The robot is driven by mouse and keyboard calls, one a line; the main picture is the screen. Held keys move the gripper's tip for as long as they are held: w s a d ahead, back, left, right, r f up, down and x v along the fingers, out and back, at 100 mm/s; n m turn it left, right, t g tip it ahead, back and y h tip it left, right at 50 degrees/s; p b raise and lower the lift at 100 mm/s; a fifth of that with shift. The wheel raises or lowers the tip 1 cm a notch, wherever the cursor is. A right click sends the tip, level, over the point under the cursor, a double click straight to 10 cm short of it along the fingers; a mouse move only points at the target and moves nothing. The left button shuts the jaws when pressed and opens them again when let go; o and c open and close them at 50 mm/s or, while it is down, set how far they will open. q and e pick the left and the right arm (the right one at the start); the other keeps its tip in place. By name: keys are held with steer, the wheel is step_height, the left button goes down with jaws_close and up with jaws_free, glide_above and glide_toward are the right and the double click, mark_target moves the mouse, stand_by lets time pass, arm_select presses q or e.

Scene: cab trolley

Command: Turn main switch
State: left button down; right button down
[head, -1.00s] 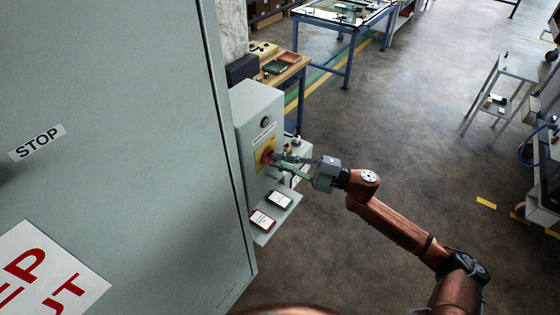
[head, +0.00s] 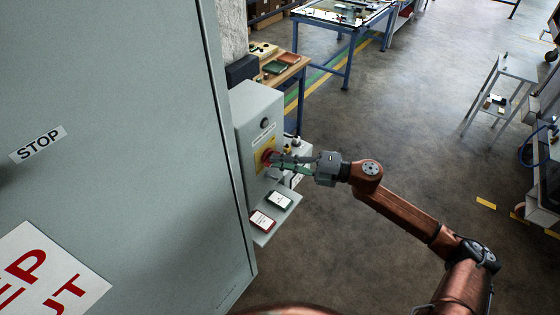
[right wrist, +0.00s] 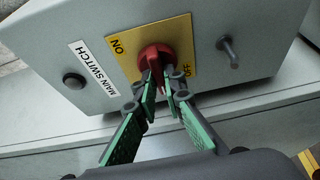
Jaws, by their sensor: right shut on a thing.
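The main switch is a red rotary knob (head: 266,157) on a yellow plate (head: 259,167), on the front of a grey box (head: 260,100). In the right wrist view the knob (right wrist: 154,54) sits between the words ON and OFF, beside a MAIN SWITCH label (right wrist: 95,68). My right gripper (head: 277,160) reaches it from the right. In the right wrist view its green-padded fingers (right wrist: 160,82) are shut on the knob's handle, one on each side. The fingers partly hide the handle, so its exact angle is hard to tell. My left gripper is not in view.
A black button (right wrist: 73,81) and a grey peg (right wrist: 228,50) flank the plate. A large grey cabinet (head: 120,130) fills the left. Open floor lies right.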

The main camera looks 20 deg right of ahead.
steer(key=c, duration=2)
jaws_free()
steer(key=v, duration=1.2)
steer(key=shift+w+d, duration=0.1)
